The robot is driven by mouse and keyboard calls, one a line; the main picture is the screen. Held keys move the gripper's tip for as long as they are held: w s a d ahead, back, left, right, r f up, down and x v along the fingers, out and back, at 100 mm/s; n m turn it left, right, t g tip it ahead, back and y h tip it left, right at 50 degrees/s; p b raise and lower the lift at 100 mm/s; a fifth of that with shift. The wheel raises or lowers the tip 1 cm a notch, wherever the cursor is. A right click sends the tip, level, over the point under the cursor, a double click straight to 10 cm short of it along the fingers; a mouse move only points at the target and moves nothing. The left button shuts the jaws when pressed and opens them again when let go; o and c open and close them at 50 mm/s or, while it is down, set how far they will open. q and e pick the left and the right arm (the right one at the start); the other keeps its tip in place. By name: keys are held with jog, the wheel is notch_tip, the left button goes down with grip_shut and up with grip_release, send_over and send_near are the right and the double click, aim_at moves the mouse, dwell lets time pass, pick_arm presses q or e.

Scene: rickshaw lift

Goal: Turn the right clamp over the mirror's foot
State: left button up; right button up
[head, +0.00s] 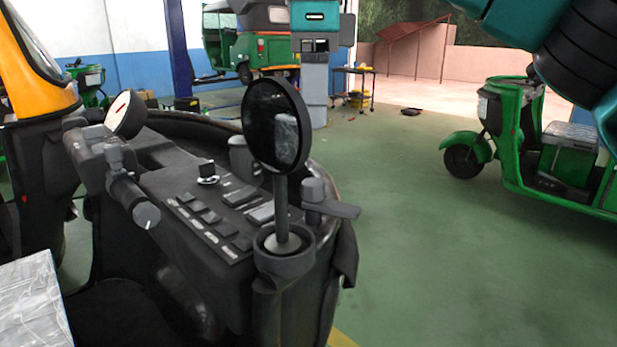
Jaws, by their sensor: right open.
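The mirror (275,125) is a round dark disc that stands upright on a thin stem. Its foot (284,243) sits in a round grey cup at the dashboard's right end. The right clamp (334,208) is a flat grey lever on a post just right of the stem; it points right, away from the foot. A grey cylinder (243,158) left of the stem is partly hidden by the mirror. My right gripper (315,46) is open and empty, pointing down above the mirror, apart from it and the clamp. My left gripper is not in view.
A green three-wheeler (568,150) stands at the right, another (250,48) at the back. The green floor (450,260) right of the dashboard is clear.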

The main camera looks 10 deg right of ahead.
aim_at(313, 182)
notch_tip(313, 182, down, 11)
jog(key=shift+r+b, duration=0.2)
jog(key=shift+b, duration=0.95)
jog(key=c, duration=1)
